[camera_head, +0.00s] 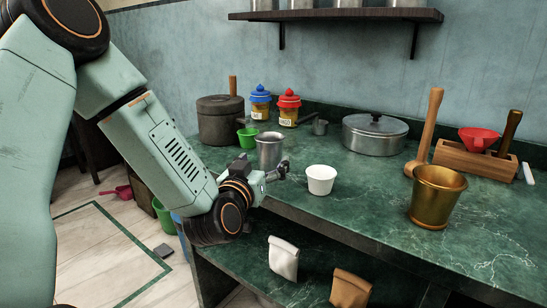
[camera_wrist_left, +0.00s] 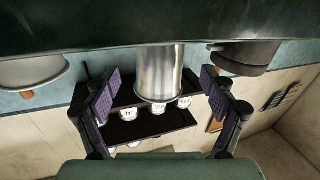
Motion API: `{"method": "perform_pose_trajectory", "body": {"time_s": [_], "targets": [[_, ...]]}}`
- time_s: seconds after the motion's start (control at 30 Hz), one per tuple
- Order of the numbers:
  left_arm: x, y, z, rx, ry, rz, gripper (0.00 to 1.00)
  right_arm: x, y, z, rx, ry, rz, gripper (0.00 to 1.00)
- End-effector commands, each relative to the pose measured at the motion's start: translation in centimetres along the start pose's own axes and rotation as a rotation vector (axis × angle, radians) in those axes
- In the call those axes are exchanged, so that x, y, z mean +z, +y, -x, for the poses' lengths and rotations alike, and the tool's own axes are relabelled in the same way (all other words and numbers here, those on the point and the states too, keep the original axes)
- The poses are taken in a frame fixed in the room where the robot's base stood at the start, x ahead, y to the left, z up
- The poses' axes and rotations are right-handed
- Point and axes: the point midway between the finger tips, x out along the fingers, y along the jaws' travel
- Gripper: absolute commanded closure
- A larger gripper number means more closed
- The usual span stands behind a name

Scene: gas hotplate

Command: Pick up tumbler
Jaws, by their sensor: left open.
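The tumbler is a plain silver metal cup (camera_head: 270,152) standing upright near the left front part of the green counter (camera_head: 375,215). My left gripper (camera_head: 277,170) is just in front of it, near the counter's front edge. In the left wrist view, which is upside down, the tumbler (camera_wrist_left: 160,75) lies ahead between the two spread finger pads (camera_wrist_left: 160,95). The gripper is open and holds nothing. I cannot tell the exact gap to the tumbler. My right gripper is in neither view.
A white cup (camera_head: 321,180) stands close to the right of the gripper. A small green cup (camera_head: 247,138) and a dark pot (camera_head: 220,122) stand behind left. A brass mortar (camera_head: 437,198) and a lidded silver pot (camera_head: 374,135) stand further right. Open counter lies between them.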

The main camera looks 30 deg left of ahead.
Motion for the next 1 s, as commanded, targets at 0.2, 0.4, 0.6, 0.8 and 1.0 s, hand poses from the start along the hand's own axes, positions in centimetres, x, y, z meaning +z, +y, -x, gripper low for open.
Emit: {"method": "perform_pose_trajectory", "body": {"time_s": [0.2, 0.4, 0.6, 0.8, 1.0], "targets": [[0.5, 0.1, -2.9, 0.001, 0.004, -0.002, 0.16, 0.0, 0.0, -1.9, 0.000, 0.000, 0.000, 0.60], [0.4, 0.3, -4.9, 0.003, 0.001, 0.000, 0.16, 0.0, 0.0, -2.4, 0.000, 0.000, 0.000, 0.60], [0.3, 0.5, -5.0, 0.005, 0.000, 0.001, 0.16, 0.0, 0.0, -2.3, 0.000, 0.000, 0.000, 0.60], [0.3, 0.5, -5.0, 0.005, 0.000, 0.001, 0.28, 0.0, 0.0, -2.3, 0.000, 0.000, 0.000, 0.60], [0.3, 0.5, -5.0, 0.004, 0.000, 0.001, 0.45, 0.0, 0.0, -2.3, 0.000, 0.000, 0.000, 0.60]]}}
